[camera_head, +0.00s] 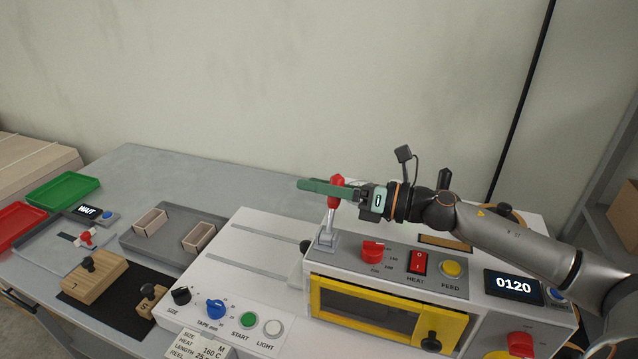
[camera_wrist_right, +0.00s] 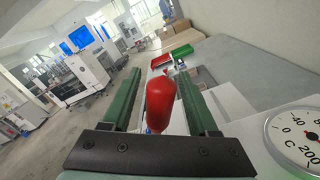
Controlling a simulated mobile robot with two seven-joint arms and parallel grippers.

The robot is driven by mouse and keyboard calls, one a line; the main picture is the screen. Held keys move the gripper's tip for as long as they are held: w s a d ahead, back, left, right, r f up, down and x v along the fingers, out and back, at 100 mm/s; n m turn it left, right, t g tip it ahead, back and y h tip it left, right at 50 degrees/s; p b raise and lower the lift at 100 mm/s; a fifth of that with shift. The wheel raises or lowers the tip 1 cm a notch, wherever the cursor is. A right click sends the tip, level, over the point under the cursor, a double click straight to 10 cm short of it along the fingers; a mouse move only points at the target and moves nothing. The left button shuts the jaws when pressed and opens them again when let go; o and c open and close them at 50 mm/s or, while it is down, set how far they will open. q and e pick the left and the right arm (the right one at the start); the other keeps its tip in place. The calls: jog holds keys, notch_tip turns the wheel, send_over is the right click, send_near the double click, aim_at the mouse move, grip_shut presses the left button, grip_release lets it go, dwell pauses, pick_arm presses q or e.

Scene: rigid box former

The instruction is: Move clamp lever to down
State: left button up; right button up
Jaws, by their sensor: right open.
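The clamp lever (camera_head: 331,213) stands upright on a grey bracket on top of the white machine, with a red knob at its upper end. My right gripper (camera_head: 318,187) reaches in from the right at the height of the knob. In the right wrist view the red knob (camera_wrist_right: 160,104) is between the two green fingers of my right gripper (camera_wrist_right: 163,100), which are open with gaps on both sides of it. My left gripper is not in view.
The white machine (camera_head: 240,262) carries a yellow-framed window (camera_head: 388,312), a red heat switch (camera_head: 418,262), a yellow feed button (camera_head: 452,268) and a display reading 0120 (camera_head: 513,284). Trays and wooden blocks lie at the left. A round gauge (camera_wrist_right: 298,138) is close at right in the wrist view.

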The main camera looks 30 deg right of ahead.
grip_shut()
dwell(0.4)
dwell(1.0)
